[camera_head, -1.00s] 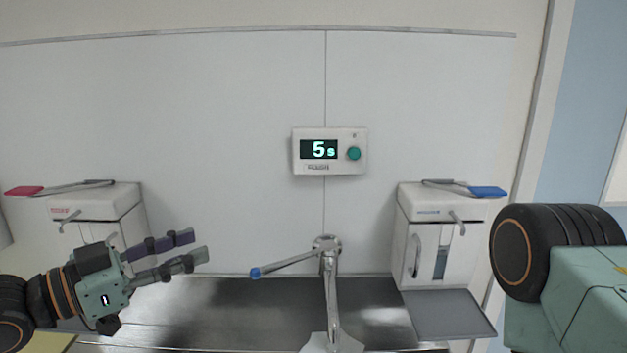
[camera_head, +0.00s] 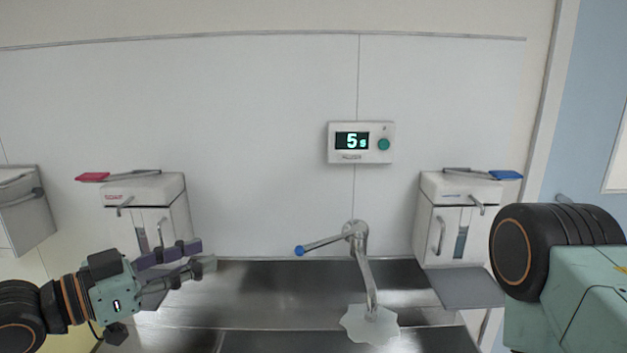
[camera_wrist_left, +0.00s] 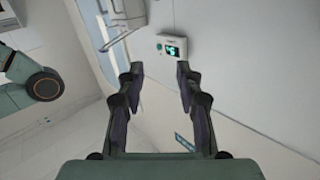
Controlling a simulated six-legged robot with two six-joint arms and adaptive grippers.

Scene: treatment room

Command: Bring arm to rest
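My left gripper (camera_head: 203,255) is at the lower left of the head view, in front of the left dispenser and the left part of the sink. In the left wrist view its two fingers (camera_wrist_left: 158,72) stand apart with nothing between them, so it is open and empty. My right arm comes in at the right edge of the head view, and its gripper is out of the picture. A wall timer (camera_head: 361,142) reads "5s" and has a green button. It also shows beyond the fingertips in the left wrist view (camera_wrist_left: 172,46).
A metal sink (camera_head: 270,290) runs along the wall, with a blue-tipped lever tap (camera_head: 362,262) over it. A red-lever soap dispenser (camera_head: 145,188) hangs left, a blue-lever dispenser (camera_head: 458,190) right with a grey tray (camera_head: 468,288) below. Another wall box (camera_head: 24,208) is at far left.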

